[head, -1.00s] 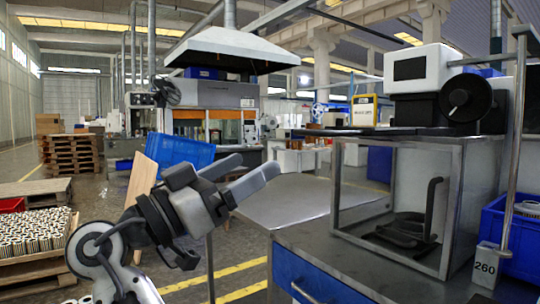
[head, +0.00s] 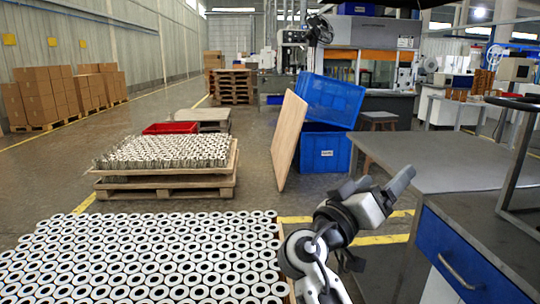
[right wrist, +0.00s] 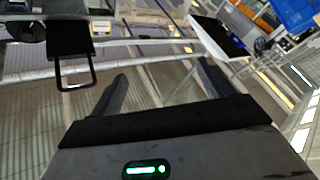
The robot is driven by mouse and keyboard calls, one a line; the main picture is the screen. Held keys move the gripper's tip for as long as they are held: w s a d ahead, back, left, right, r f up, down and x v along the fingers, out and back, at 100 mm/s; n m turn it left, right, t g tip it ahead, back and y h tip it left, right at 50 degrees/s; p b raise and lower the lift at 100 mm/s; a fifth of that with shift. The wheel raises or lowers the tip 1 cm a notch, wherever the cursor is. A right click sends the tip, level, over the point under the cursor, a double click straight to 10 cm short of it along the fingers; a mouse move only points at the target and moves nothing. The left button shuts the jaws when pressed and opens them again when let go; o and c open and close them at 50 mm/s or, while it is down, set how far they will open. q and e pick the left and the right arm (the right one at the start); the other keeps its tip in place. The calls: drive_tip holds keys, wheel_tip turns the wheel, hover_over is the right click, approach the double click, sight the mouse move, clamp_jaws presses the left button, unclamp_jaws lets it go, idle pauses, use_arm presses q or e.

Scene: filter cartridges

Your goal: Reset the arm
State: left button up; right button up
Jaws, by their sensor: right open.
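My right arm (head: 318,262) rises from the bottom of the head view. Its gripper (head: 384,182) points up and to the right, with the two fingers apart and nothing between them. It appears in front of the grey table, clear of objects. In the right wrist view, the dark fingers of the right gripper (right wrist: 160,82) are spread wide and the gap is empty. My left gripper is in neither view.
Pallets of filter cartridges (head: 140,255) fill the lower left, with a second stack (head: 165,180) behind. A wooden board (head: 288,140) leans by blue crates (head: 325,150). A grey table (head: 430,150) and a workbench with a blue drawer (head: 470,262) stand right.

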drive_tip(key=s+a+f+n+t+y+p, duration=0.1)
drive_tip(key=s+a+f+n+y+p, duration=0.15)
drive_tip(key=f+n+y, duration=0.45)
drive_tip(key=s+a+f+n+t+y+p, duration=0.1)
drive_tip(key=f+n+y+p, duration=0.1)
drive_tip(key=f+y+p, duration=0.5)
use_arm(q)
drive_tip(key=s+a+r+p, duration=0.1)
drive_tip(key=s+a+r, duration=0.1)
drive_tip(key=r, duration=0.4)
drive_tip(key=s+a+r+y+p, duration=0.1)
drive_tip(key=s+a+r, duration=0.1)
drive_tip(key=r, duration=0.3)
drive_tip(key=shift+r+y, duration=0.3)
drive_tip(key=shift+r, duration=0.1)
use_arm(e)
drive_tip(key=s+a+f+m+g+y, duration=0.1)
drive_tip(key=s+f+y, duration=0.2)
drive_tip(key=s, duration=0.6)
drive_tip(key=s+a+f+m+g+y, duration=0.1)
drive_tip(key=s+f, duration=0.4)
drive_tip(key=s, duration=0.5)
drive_tip(key=g+y, duration=0.1)
drive_tip(key=y, duration=0.1)
drive_tip(key=shift+s+a+f+m+g+y, duration=0.25)
drive_tip(key=shift+a+m+g+y, duration=0.05)
drive_tip(key=shift+a+m+y, duration=0.1)
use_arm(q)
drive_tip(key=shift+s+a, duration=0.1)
